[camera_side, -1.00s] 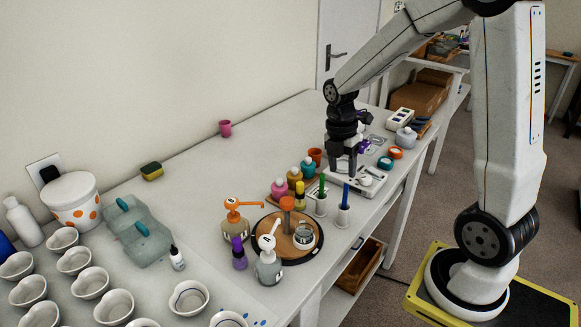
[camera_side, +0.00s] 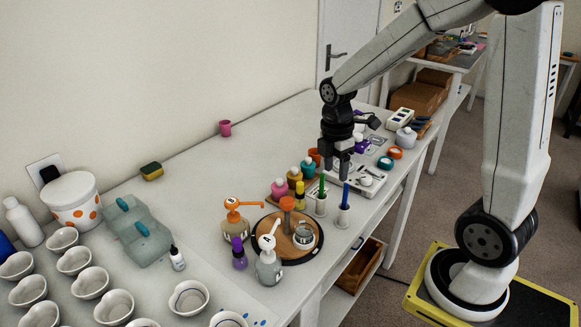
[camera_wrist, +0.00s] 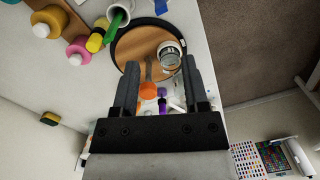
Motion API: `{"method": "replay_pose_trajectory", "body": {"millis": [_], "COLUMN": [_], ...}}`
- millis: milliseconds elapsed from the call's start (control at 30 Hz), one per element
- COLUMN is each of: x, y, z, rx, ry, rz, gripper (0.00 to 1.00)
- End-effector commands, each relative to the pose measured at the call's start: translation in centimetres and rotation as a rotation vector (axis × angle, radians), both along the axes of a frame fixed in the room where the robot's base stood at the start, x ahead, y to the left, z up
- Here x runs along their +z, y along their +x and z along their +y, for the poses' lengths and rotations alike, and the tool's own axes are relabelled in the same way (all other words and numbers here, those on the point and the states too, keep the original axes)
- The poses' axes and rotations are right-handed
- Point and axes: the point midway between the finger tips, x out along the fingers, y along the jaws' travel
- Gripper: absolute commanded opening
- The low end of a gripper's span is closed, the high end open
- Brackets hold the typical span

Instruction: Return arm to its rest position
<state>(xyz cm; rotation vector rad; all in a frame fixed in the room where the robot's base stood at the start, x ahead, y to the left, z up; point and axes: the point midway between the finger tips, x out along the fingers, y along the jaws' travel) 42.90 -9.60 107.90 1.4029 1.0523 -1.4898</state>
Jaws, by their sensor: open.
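My gripper (camera_side: 336,172) hangs over the table near the green (camera_side: 322,187) and blue (camera_side: 345,196) sticks, which stand in white holders. In the wrist view my gripper's (camera_wrist: 158,72) two fingers are apart with nothing held between them. Beyond the fingers, the wrist view shows the round wooden turntable (camera_wrist: 128,48) with a dark rim and a metal cup (camera_wrist: 169,54) on it. My arm reaches in from the upper right of the side view, above the white table (camera_side: 235,160).
Pink, amber and teal bottles (camera_side: 308,168) stand close to the left of my gripper. Two pump bottles (camera_side: 268,262) stand by the turntable. Several white bowls (camera_side: 90,282) fill the near left. A yellow sponge (camera_side: 151,171) and a pink cup (camera_side: 225,128) sit by the wall, with clear table between.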

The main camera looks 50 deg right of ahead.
Motion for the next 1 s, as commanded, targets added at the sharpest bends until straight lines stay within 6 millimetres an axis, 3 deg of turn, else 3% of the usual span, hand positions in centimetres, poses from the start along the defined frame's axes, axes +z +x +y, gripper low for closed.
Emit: {"method": "replay_pose_trajectory", "body": {"millis": [600,1000], "x": [-3.0,-4.3], "y": [-1.8,-3.4], "z": [6.2,9.2], "rx": [-0.732,-1.156], "ry": [0.023,0.108], "rz": [-0.174,-0.244], "gripper": [0.57,0.57]}}
